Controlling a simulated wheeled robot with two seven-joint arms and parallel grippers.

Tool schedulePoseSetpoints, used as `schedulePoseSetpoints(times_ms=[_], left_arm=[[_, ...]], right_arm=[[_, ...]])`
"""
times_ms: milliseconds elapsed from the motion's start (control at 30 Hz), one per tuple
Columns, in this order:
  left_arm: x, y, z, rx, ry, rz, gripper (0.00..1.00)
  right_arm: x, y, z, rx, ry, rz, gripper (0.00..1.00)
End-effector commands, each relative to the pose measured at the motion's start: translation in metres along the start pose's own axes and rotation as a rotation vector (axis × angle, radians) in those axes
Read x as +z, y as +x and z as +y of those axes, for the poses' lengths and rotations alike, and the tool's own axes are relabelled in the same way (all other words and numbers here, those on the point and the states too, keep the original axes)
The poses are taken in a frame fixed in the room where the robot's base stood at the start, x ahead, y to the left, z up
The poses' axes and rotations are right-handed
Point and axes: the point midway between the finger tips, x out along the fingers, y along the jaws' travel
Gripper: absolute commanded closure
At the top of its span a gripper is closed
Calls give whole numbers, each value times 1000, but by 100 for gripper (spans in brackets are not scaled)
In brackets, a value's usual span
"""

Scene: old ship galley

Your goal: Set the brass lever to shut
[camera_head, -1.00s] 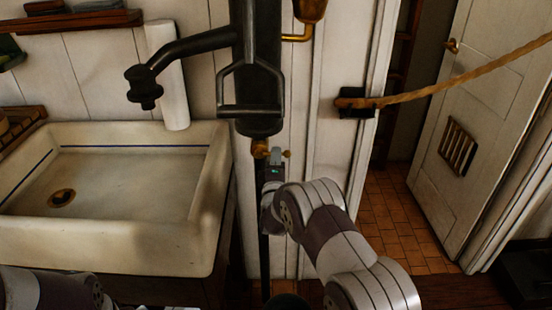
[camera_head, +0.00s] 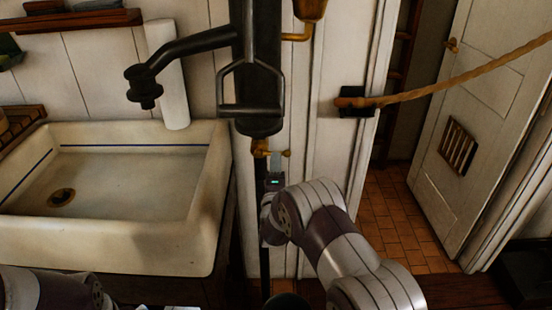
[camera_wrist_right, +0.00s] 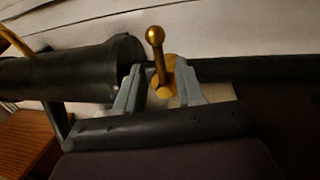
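The brass lever (camera_head: 286,153) sits on a brass valve (camera_head: 260,147) just under the black pump cylinder. It points to the right in the head view and ends in a small ball knob. My right gripper (camera_head: 276,158) is at the valve. In the right wrist view, the lever (camera_wrist_right: 157,52) rises between the two spread fingers of the gripper (camera_wrist_right: 160,72). The fingers look open, with a gap beside the lever; I cannot tell whether either touches it. My left arm shows at the lower left of the head view, but its fingers are not visible.
The black pump cylinder (camera_head: 259,80) with its handle and spout stands above the valve. A white sink (camera_head: 212,190) is to the left. A black pipe runs down below the valve. A rope (camera_head: 450,83) crosses the doorway at right, beside the door (camera_head: 480,110).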

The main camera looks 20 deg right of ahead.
Motion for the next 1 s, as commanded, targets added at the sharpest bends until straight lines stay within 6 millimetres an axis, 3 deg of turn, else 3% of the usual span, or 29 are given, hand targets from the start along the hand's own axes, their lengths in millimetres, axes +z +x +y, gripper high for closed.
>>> schedulePoseSetpoints(times_ms=[200, 400, 933, 1000], left_arm=[[0, 1, 0, 0, 0, 0, 36], [0, 2, 0, 0, 0, 0, 36], [0, 2, 0, 0, 0, 0, 36], [0, 2, 0, 0, 0, 0, 36]], right_arm=[[-1, -59, 0, -3, 0, 3, 62], [-1, -88, 0, -1, 0, 1, 62], [0, -92, -1, -3, 30, 1, 62], [-4, -93, -19, -91, 154, 11, 62]])
